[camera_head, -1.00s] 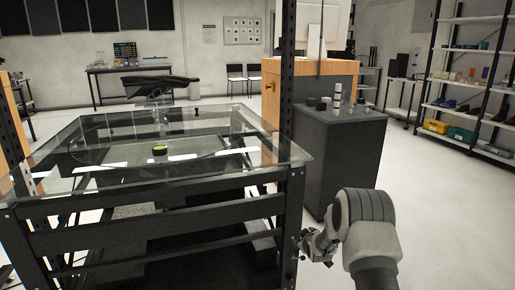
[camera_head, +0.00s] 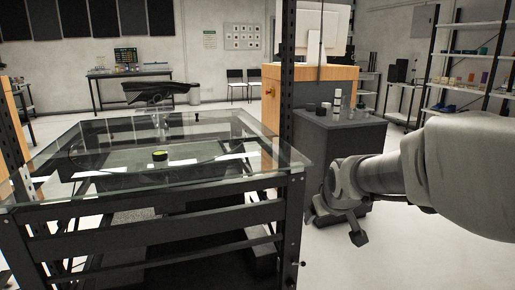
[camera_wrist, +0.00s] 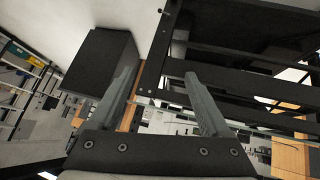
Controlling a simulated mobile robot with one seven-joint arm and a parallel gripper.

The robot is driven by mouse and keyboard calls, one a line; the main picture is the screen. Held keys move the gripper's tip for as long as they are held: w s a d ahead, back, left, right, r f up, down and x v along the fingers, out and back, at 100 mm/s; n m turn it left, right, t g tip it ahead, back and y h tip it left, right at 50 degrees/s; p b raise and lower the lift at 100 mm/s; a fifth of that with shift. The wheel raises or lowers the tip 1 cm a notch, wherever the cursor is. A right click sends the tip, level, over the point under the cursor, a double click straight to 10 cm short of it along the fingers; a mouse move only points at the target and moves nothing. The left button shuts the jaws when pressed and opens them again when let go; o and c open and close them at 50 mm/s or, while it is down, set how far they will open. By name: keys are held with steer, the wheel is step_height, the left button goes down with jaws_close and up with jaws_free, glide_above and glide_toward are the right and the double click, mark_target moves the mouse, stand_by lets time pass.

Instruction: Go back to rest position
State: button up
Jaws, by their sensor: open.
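My gripper (camera_wrist: 165,90) shows in the wrist view with its two grey fingers spread apart and nothing between them. In the head view my arm reaches in from the right edge, and its end (camera_head: 345,218) is just right of the table frame's front right corner post. The fingertips are hard to make out there. The glass-topped turntable (camera_head: 95,195) stands at the left on a black frame. A small black disc-like object with a yellow-green top (camera_head: 160,155) sits on the glass.
A dark grey cabinet (camera_head: 345,145) with small cylinders on top stands behind my arm. A black post (camera_head: 287,90) rises by the table. Shelves (camera_head: 465,85) stand at the right. A black curved part (camera_head: 155,90) is above the table's far side. Floor is open at the right.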

steer(key=s+a+r+m+g, duration=0.1)
steer(key=s+a+m+g, duration=0.15)
steer(key=s, duration=2.35)
step_height(320, 180, up, 29)
steer(key=d+p, duration=0.1)
steer(key=p, duration=2.7)
steer(key=shift+f+p, duration=0.15)
steer(key=shift+p, duration=0.15)
steer(key=shift+c, duration=0.3)
steer(key=shift+w, duration=0.1)
steer(key=c, duration=0.4)
steer(key=shift+a, duration=0.2)
steer(key=shift+c, duration=0.2)
